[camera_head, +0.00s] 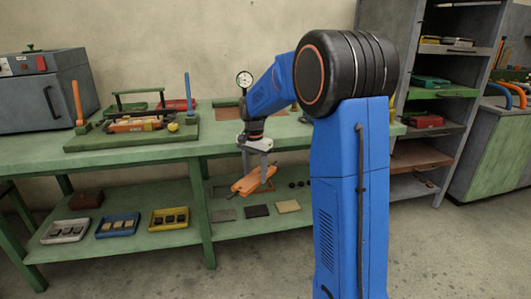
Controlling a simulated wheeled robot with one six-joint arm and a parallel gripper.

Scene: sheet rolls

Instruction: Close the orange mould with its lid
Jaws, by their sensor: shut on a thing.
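My gripper (257,175) points down in front of the green bench, below its top. It is shut on a flat orange piece (244,187), which looks like a lid. The piece is tilted in the picture and seems to hang above the lower shelf. An orange, block-like thing that may be the mould (135,124) lies on the green board (85,147) on the left of the bench top. It is too small to tell whether its top is open.
Green bench (235,139) with lower shelf (180,236). The shelf holds a grey tray (51,238), a blue tray (104,233), a yellow tray (155,224), flat plates (257,211) and dark balls (300,184). An orange post (77,101) and a blue post (187,95) stand on the bench top.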

